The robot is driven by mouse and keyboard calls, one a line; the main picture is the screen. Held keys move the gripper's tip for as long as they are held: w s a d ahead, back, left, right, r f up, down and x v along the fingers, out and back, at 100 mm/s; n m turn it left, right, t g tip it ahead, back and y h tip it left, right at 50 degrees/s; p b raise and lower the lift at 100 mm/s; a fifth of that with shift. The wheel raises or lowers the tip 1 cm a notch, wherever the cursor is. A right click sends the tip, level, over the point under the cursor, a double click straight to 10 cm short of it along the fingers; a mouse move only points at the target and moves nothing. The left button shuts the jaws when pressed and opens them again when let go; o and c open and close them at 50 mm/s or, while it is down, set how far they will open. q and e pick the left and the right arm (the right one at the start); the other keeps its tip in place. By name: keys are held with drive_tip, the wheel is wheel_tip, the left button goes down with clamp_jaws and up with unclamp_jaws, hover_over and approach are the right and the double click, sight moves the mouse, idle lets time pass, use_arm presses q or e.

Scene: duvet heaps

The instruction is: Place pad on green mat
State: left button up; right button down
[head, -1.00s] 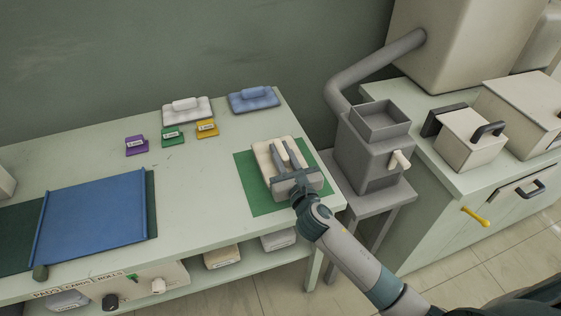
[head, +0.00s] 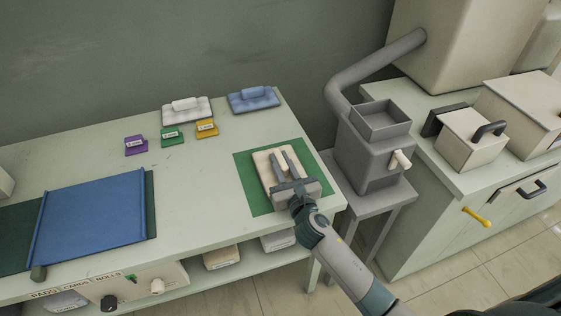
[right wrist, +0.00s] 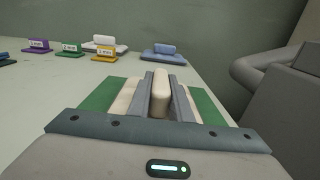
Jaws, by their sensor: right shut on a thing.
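The cream pad (head: 262,168) with a raised handle is over the green mat (head: 246,183) near the table's right end. Mat shows around it. I cannot tell whether its underside touches the mat. My right gripper (head: 281,158) is shut on the pad's handle, with a finger on each side. In the right wrist view the handle (right wrist: 160,93) stands between the grey fingers, with green mat (right wrist: 208,106) at both sides. The gripper hides the pad's near part. My left gripper is not in view.
A white pad (head: 187,110) and a blue pad (head: 254,100) lie at the back, with purple, green and yellow tags (head: 206,129) before them. A blue sheet (head: 92,215) covers a dark mat at left. A grey hopper (head: 372,150) stands close right of the table.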

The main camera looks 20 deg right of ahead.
sight(286, 173)
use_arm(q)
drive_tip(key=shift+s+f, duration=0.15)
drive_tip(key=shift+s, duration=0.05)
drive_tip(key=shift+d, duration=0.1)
use_arm(e)
drive_tip(key=shift+f, duration=0.1)
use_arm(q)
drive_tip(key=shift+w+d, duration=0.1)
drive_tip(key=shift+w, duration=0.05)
use_arm(e)
drive_tip(key=c, duration=1.6)
unclamp_jaws()
drive_tip(key=s, duration=0.5)
drive_tip(key=shift+d+b, duration=0.1)
drive_tip(key=shift+b, duration=0.2)
drive_tip(key=s, duration=0.6)
drive_tip(key=shift+s+d+b, duration=0.1)
drive_tip(key=shift+s+b, duration=0.05)
drive_tip(key=shift+b, duration=0.25)
drive_tip(key=shift+s, duration=0.35)
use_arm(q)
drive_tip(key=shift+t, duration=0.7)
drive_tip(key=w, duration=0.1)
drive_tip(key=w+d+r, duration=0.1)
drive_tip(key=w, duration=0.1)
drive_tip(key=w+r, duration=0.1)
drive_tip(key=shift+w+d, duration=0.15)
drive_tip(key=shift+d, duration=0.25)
